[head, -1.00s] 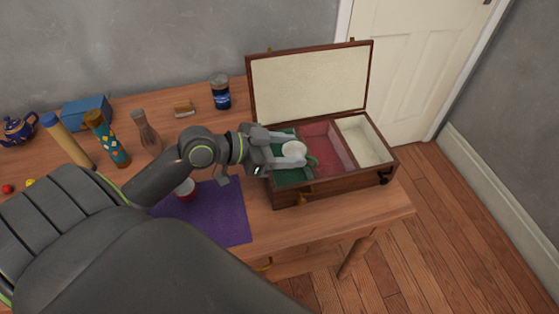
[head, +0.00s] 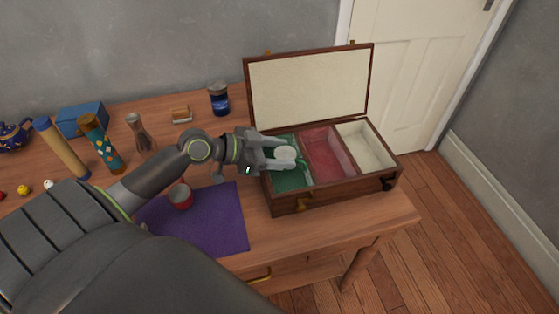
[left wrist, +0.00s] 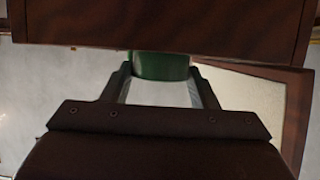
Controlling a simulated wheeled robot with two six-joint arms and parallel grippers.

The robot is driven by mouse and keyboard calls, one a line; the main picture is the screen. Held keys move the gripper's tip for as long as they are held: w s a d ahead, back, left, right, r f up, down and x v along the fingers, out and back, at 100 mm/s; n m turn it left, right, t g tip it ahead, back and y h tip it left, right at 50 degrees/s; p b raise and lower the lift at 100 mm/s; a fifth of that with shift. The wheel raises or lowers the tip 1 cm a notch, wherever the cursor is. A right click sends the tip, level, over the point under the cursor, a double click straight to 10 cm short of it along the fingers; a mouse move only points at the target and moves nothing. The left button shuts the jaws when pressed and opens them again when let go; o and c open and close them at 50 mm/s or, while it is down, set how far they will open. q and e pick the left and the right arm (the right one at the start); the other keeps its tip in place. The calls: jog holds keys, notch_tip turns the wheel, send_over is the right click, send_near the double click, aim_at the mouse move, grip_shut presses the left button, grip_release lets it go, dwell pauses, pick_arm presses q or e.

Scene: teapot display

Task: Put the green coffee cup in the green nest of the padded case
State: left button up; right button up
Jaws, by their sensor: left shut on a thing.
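The padded case (head: 335,190) stands open on the right of the table. Its green nest (head: 289,181) is the left compartment, beside a red one and a cream one. The green coffee cup (head: 304,168) shows its pale round top and green handle over the green nest. My left gripper (head: 276,152) is shut on the cup, its fingers coming in from the left. In the left wrist view the cup's green side (left wrist: 160,66) sits between the two fingertips (left wrist: 160,80), partly hidden by the case's wooden wall. I cannot tell the cup's exact height over the nest floor. My right gripper is out of view.
A red cup (head: 180,197) stands on the purple cloth (head: 215,228) left of the case. A blue-labelled jar (head: 218,100) stands behind, near the raised lid (head: 310,88). A glass vase (head: 138,132), patterned cylinder (head: 104,146), blue box (head: 84,117) and teapot (head: 14,136) are farther left.

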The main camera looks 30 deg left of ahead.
pick_arm(q)
jog(key=shift+f, duration=1.25)
jog(key=shift+f+b, duration=0.3)
jog(key=shift+b, duration=0.1)
jog(key=o, duration=0.7)
jog(key=shift+r, duration=0.1)
jog(key=shift+o, duration=1.4)
jog(key=shift+r, duration=0.1)
